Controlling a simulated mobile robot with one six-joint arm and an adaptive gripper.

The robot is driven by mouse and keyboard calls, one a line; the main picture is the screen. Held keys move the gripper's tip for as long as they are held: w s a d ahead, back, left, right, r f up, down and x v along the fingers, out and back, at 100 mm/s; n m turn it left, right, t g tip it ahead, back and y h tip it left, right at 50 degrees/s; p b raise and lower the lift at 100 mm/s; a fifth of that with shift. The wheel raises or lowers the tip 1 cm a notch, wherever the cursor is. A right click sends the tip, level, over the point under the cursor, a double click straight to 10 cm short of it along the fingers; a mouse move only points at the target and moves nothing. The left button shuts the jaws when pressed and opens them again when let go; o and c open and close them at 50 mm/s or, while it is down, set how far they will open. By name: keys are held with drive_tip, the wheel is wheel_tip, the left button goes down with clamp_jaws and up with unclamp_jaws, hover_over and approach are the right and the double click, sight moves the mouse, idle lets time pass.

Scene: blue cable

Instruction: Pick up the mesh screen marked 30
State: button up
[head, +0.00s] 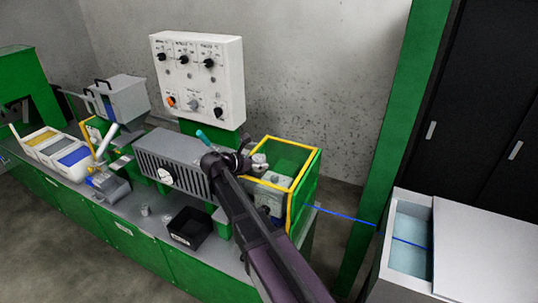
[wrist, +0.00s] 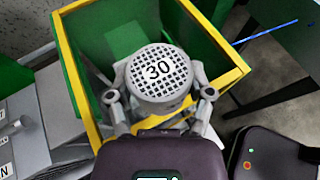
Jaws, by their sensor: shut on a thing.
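The mesh screen marked 30 (wrist: 158,72) is a round grey cup with a perforated white face and a black "30". It fills the middle of the wrist view, its marked face toward the camera. My gripper (wrist: 160,97) is shut on the mesh screen, one finger on each side of it. In the head view the small pale end of the screen (head: 260,158) shows at my gripper, over the yellow-edged green box (head: 317,160). Whether the screen touches anything below it is hard to tell.
The yellow-edged box frame surrounds my gripper closely. A grey slotted machine (head: 165,160) stands to the left, with a black bin (head: 190,228) in front. A control panel (head: 197,75) is behind. A blue cable (head: 345,215) runs right to a water-filled white tank (head: 410,240).

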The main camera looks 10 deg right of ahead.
drive_tip(key=s+a, duration=0.4)
drive_tip(key=a, duration=0.1)
drive_tip(key=shift+s+r, duration=0.35)
idle(0.6)
